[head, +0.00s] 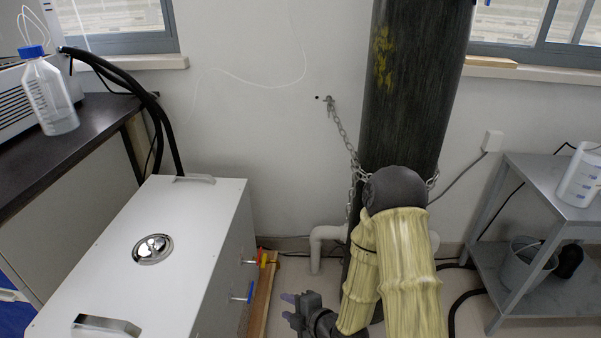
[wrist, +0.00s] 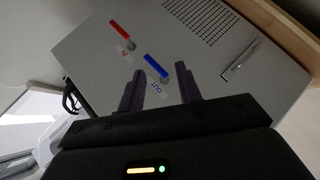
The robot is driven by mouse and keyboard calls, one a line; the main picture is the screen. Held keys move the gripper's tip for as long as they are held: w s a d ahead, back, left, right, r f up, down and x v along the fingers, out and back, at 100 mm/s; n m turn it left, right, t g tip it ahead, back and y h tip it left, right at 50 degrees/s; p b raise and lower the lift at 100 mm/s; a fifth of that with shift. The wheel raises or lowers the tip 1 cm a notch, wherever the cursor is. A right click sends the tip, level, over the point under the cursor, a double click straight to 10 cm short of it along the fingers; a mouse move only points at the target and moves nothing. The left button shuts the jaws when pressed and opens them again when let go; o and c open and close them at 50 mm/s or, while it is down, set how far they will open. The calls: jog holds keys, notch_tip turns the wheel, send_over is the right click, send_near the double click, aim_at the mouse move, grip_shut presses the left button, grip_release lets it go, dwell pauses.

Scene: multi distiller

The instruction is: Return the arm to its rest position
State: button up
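My gripper (head: 296,308) is at the bottom centre of the head view, to the right of the white box-shaped unit (head: 150,250). My arm, in a pale yellow sleeve, hangs folded in front of the dark cylinder. In the wrist view my gripper (wrist: 158,88) has its two dark fingers apart, with nothing between them. They point at the unit's side panel (wrist: 200,65), which carries a red-handled valve (wrist: 119,30) and a blue-handled valve (wrist: 156,67). The blue valve lies ahead of the fingertips. I cannot tell the exact gap to the panel.
The tall dark cylinder (head: 410,90) stands chained to the wall behind my arm. A dark-topped bench (head: 50,145) with a blue-capped bottle (head: 50,95) is at left. A grey metal cart (head: 555,190) is at right. A wooden board (head: 262,295) lies beside the unit.

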jog(key=d+r+m+g+h+p, duration=0.3)
jog(key=d+r+m+h+p, duration=0.3)
jog(key=d+r+m, duration=0.55)
jog(key=s+d+r+m+g+h+p, duration=0.3)
jog(key=s+d+r+m, duration=0.3)
jog(key=s+r+m, duration=0.7)
notch_tip(320, 180, up, 38)
jog(key=w+n+p, duration=0.1)
jog(key=w+p, duration=0.1)
jog(key=p, duration=3.5)
jog(key=shift+w+d+f, duration=0.2)
jog(key=shift+w+f, duration=0.05)
jog(key=shift+w, duration=0.05)
jog(key=shift+n, duration=0.25)
jog(key=shift+w+a, duration=0.15)
